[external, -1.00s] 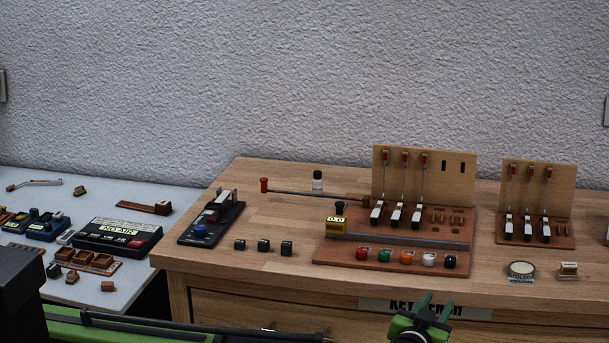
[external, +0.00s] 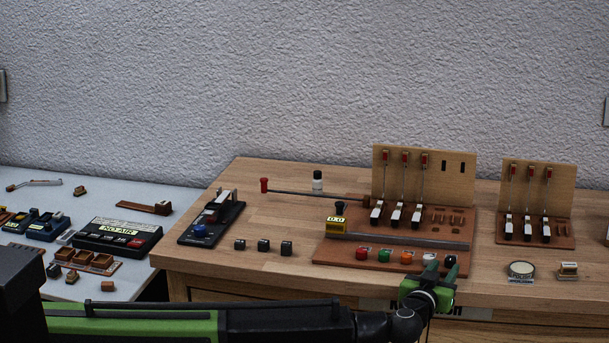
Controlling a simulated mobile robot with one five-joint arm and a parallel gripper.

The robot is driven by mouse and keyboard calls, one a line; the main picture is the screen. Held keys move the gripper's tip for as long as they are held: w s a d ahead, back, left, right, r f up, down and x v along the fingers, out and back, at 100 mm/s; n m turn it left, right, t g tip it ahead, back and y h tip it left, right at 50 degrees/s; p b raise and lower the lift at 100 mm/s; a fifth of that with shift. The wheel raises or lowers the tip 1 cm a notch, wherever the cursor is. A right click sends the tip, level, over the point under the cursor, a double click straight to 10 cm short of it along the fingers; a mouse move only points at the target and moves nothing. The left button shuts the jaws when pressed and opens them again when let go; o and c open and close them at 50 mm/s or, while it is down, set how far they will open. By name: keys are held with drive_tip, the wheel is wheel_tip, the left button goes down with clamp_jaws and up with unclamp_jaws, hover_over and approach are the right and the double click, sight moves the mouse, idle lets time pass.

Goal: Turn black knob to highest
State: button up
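A row of round knobs runs along the front of the reddish-brown board: red (external: 362,254), green (external: 384,255), orange (external: 407,257), white (external: 429,257) and black (external: 450,260). The black knob is at the right end, mostly covered by a finger of my gripper. My gripper (external: 441,270) is at the board's front right, its two green fingers apart with a gap between them. The left finger overlaps the white knob in the picture and the right one overlaps the black knob. I cannot tell whether either finger touches a knob.
A yellow unit (external: 337,224) showing 0.0, with a dark top, stands on the board's left. A wooden panel (external: 455,170) with levers rises behind. Small black cubes (external: 263,246) sit to the left.

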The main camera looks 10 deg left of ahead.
sight(455, 266)
drive_tip(key=x, duration=0.3)
drive_tip(key=shift+w, duration=0.15)
clamp_jaws()
drive_tip(key=shift+a, duration=0.1)
